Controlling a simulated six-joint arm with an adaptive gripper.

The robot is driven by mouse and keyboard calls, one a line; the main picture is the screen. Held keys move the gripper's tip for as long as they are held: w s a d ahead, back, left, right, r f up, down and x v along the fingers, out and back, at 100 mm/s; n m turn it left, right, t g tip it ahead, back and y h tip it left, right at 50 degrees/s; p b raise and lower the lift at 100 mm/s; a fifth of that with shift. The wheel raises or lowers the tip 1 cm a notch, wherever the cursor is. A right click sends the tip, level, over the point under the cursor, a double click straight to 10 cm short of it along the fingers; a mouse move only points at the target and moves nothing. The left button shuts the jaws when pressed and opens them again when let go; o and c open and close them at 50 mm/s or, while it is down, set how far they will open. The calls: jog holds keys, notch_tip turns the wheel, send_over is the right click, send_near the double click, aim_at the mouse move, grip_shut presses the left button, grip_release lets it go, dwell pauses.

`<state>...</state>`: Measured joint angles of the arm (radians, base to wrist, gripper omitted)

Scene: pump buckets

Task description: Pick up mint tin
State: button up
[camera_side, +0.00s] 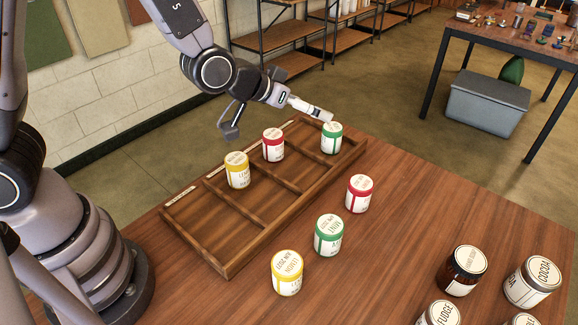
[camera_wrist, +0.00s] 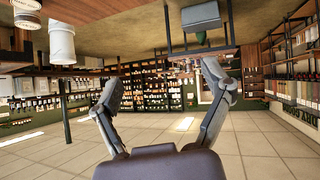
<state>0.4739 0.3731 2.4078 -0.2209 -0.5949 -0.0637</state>
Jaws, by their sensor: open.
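A green-and-white tin (camera_side: 329,238) with a lid lettered MINT stands upright on the wooden table, outside the tray. A second green-and-white tin (camera_side: 331,139) stands in the far-right part of the wooden tray; its lettering is too small to read. My gripper (camera_side: 279,122) is above the back of the tray, up and left of the nearer green tin and apart from it. In the wrist view my gripper (camera_wrist: 160,78) shows two widely spread fingers with nothing between them. That view is upside down and shows no green tin.
The divided tray (camera_side: 225,270) also holds a yellow tin (camera_side: 237,171) and a red tin (camera_side: 273,146); its near compartments are empty. A red tin (camera_side: 359,194) and a yellow tin (camera_side: 286,273) flank the nearer green one. Several jars, including cocoa (camera_side: 532,284), crowd the right corner.

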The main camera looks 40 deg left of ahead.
jog(key=d+f+m+t, duration=0.1)
jog(key=d+f, duration=0.4)
jog(key=f, duration=0.3)
jog(key=m+t+h, duration=0.2)
send_over(326, 226)
notch_tip(326, 226, down, 7)
jog(key=shift+w+f, duration=0.1)
jog(key=shift+f, duration=0.05)
notch_tip(326, 226, down, 7)
jog(key=shift+r, duration=0.15)
jog(key=shift+x, duration=1.25)
jog(key=shift+w+d, duration=0.15)
jog(key=shift+w, duration=0.1)
jog(key=shift+c, duration=0.2)
jog(key=c, duration=1.1)
